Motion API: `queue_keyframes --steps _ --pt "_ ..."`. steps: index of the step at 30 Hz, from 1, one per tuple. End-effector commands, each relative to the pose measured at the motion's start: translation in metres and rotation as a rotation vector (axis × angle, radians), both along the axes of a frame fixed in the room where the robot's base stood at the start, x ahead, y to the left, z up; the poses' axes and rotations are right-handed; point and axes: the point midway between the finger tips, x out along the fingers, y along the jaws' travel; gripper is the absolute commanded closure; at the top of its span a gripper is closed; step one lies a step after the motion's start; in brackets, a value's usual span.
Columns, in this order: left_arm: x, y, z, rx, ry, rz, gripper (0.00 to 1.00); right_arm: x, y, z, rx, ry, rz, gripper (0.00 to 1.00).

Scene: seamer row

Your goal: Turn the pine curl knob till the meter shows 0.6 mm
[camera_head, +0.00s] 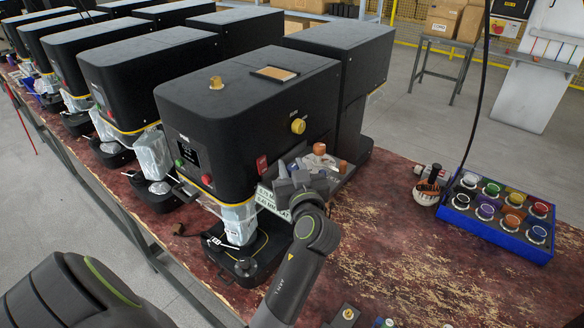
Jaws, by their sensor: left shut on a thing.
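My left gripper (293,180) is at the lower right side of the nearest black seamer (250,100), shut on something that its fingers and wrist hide. I cannot tell whether that is the pine curl knob. A yellow knob (298,126) with a small label above it sits on the machine's side, above and apart from the gripper. A brass knob (216,83) stands on its top. A small dark panel (190,156) is on its front; no meter reading is legible. My right gripper is not in view.
An orange-brown knob (319,148) shows just behind the gripper. A red part (262,164) and a white lettered plate (272,202) are close by. A blue tray (497,240) of coloured round pieces stands at the right. The worn red bench (415,265) is largely clear before it.

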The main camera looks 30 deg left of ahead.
Motion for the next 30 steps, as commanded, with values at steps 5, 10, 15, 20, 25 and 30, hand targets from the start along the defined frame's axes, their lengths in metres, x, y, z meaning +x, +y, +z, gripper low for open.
queue_keyframes --steps 5,10,15,20,25,30 --pt "0.000 0.000 0.000 0.001 0.001 -0.010 0.95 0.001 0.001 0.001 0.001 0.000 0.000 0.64" --pt "0.000 0.001 0.001 0.001 0.000 -0.061 0.95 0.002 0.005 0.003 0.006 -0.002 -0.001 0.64" --pt "-0.001 0.001 0.002 0.004 0.002 -0.165 0.95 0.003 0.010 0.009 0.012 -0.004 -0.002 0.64" --pt "-0.001 0.002 0.003 0.005 0.002 -0.292 0.95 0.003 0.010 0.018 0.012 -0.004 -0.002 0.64" --pt "-0.001 0.002 0.002 0.006 0.001 -0.423 0.95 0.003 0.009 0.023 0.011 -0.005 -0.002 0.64" --pt "0.000 0.001 0.002 0.006 0.000 -0.532 0.95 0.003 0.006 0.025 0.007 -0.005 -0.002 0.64"
